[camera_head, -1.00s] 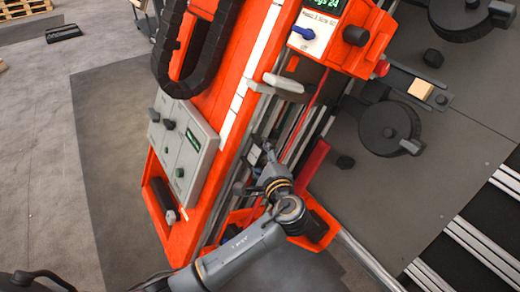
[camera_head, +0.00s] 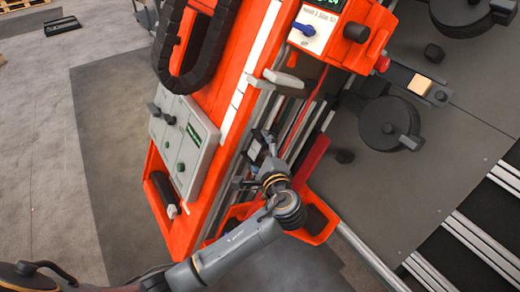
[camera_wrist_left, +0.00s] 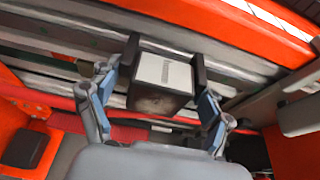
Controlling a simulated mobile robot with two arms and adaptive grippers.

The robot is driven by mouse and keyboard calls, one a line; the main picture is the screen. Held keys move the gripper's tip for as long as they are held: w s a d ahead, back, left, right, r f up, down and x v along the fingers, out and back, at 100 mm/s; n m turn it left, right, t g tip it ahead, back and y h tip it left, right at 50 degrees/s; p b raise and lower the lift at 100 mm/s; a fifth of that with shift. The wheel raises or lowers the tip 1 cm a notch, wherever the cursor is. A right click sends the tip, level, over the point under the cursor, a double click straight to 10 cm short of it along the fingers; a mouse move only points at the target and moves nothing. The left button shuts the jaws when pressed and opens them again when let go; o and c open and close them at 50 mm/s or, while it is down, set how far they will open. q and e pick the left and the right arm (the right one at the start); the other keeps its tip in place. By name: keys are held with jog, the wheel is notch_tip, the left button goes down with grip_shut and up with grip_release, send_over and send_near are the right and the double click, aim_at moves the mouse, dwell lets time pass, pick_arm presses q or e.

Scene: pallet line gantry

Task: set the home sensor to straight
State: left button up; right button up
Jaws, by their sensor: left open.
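A dark block with a white label (camera_wrist_left: 166,72), seemingly the home sensor, sits on the grey rails of the orange gantry beam. It shows small in the head view (camera_head: 254,150), partly beside my gripper. My left gripper (camera_wrist_left: 157,88) is open, with one blue-padded finger on each side of the block. Whether the pads touch it cannot be told. The block looks slightly tilted in the wrist picture. In the head view my left gripper (camera_head: 264,152) is at the rails, its fingers small and partly hidden. My right gripper is not in view.
A grey control panel (camera_head: 183,143) with knobs is on the orange beam (camera_head: 220,85). A box with a blue switch (camera_head: 304,29) and black knob is at the top. A grey bracket (camera_head: 283,80) juts over the rails. Dark round units (camera_head: 388,122) stand on the right.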

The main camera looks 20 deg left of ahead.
pick_arm(q)
jog(key=shift+s, duration=0.1)
jog(key=v, duration=1.1)
jog(key=shift+s+d, duration=0.2)
jog(key=shift+s, duration=0.2)
jog(key=shift+f, duration=0.1)
